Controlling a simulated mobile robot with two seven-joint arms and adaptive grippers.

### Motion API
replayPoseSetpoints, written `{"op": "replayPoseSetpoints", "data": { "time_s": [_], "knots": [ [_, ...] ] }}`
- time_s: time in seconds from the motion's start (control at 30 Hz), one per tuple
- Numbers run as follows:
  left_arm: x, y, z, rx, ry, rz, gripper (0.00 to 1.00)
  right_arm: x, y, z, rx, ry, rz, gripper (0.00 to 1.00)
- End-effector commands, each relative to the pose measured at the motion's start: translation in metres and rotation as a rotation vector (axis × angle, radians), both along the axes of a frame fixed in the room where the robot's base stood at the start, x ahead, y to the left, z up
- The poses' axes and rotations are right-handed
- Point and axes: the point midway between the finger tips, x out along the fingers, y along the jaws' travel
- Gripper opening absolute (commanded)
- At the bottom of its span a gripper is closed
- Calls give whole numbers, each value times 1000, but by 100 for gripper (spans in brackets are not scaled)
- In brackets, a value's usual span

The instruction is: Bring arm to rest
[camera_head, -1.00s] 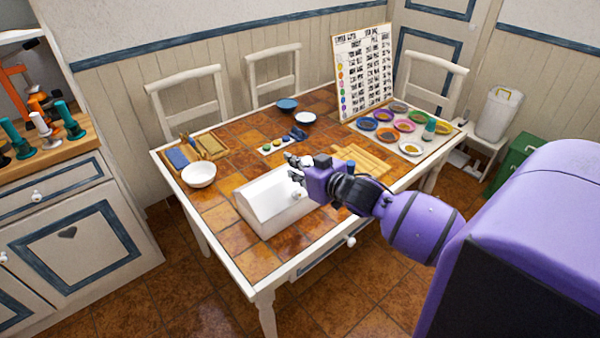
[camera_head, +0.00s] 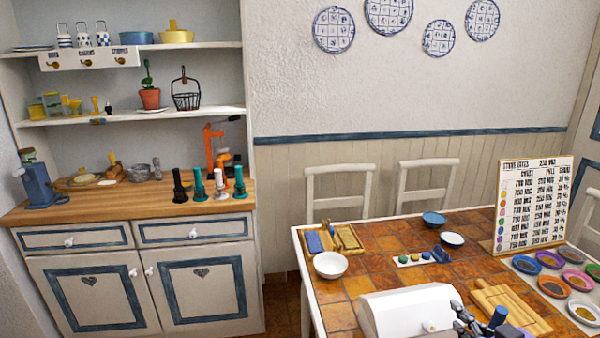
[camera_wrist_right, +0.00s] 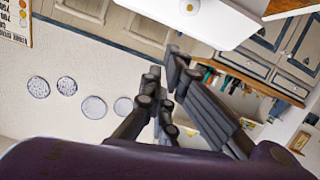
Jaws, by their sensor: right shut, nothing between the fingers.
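My right gripper (camera_head: 464,318) shows at the bottom edge of the head view, dark-fingered and partly cut off. It is shut and empty. It appears just right of the white box (camera_head: 395,310) with a round knob on the tiled table; I cannot tell its height above the table. In the right wrist view the dark fingers of the right gripper (camera_wrist_right: 168,68) are close together with nothing between them. A white object (camera_wrist_right: 205,18) is beyond them at the top. Most of my right arm is out of the head view. My left gripper is in neither view.
The table holds a white bowl (camera_head: 330,265), a wooden board (camera_head: 510,305), a price board (camera_head: 533,205) and several coloured dishes at the right. A cabinet with a wooden counter (camera_head: 130,201) stands at left, with tampers, a red press and a blue grinder (camera_head: 40,185).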

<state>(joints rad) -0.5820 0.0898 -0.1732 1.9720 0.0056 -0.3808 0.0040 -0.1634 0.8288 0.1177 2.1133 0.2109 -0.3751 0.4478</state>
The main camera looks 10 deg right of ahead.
Motion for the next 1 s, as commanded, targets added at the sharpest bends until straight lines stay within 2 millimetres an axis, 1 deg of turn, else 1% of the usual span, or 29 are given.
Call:
{"op": "replayPoseSetpoints", "data": {
  "time_s": [0.03, 0.07, 0.1, 0.17, 0.2, 0.27, 0.3, 0.37, 0.4, 0.47, 0.5, 0.6, 0.7, 0.8, 1.0],
  "knots": [
    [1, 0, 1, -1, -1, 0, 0, -13, 3, -32, -30, 41, -5, 0],
    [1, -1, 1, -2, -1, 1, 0, -21, 6, -47, -49, 61, -7, 0],
    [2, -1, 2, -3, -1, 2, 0, -34, 10, -69, -67, 92, -11, 0],
    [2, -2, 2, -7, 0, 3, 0, -56, 19, -103, -86, 141, -15, 0],
    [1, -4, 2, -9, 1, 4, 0, -72, 27, -125, -93, 176, -18, 0],
    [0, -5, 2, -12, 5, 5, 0, -99, 42, -157, -95, 229, -22, 0],
    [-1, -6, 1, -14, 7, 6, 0, -118, 54, -178, -92, 266, -24, 0],
    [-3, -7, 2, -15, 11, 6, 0, -147, 76, -206, -79, 321, -27, 0],
    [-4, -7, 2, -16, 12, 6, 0, -166, 91, -222, -67, 355, -30, 0],
    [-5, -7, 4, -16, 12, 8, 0, -193, 114, -243, -39, 402, -39, 0],
    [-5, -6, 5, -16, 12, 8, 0, -209, 130, -254, -17, 429, -45, 0],
    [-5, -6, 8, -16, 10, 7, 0, -242, 163, -272, 48, 486, -71, 0],
    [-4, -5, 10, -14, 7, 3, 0, -262, 186, -280, 106, 519, -96, 0],
    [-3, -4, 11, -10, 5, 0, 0, -275, 194, -283, 133, 538, -116, 0],
    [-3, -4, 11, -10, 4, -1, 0, -276, 194, -284, 136, 540, -118, 0]
  ]
}}
